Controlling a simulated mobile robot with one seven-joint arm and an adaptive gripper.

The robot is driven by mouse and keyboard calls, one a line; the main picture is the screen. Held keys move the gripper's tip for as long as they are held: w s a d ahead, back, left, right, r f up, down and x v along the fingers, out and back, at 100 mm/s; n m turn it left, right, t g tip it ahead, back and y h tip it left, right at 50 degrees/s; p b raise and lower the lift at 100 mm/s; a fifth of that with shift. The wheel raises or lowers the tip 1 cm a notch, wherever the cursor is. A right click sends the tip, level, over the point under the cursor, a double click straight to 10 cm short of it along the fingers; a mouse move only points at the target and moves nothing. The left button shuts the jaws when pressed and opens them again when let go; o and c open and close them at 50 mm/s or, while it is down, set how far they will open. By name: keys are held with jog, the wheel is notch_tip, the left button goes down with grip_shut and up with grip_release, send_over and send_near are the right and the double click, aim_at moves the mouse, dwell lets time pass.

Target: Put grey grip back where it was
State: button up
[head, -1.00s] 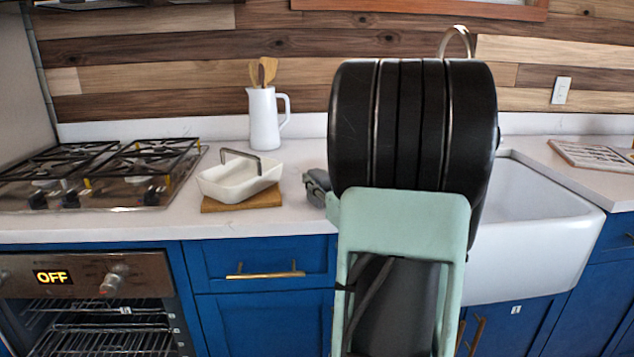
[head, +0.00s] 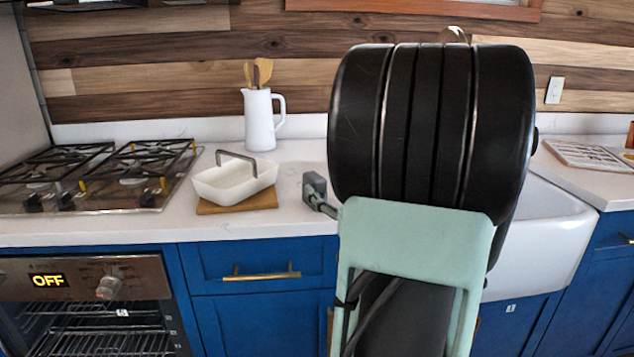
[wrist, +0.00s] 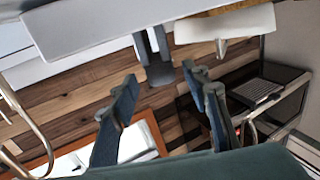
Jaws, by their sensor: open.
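The grey grip (head: 238,160) appears as an arched bar over a white dish (head: 212,187) on the counter, left of my arm. I cannot tell whether it is fixed to the dish. My gripper (head: 317,192) shows only in part beside my arm, right of the dish and apart from it. In the wrist view my gripper (wrist: 160,92) is open, its two fingers spread with nothing between their tips. A dark grey upright piece (wrist: 158,72) shows beyond the fingers; I cannot tell whether it is the grip.
The dish rests on a wooden board (head: 240,203). A white jug (head: 258,120) with wooden utensils stands behind it. A white sink (head: 545,230) is at right. My arm hides the middle counter.

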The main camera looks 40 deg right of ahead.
jog(key=s+a, duration=0.1)
jog(key=s, duration=0.5)
dwell(0.4)
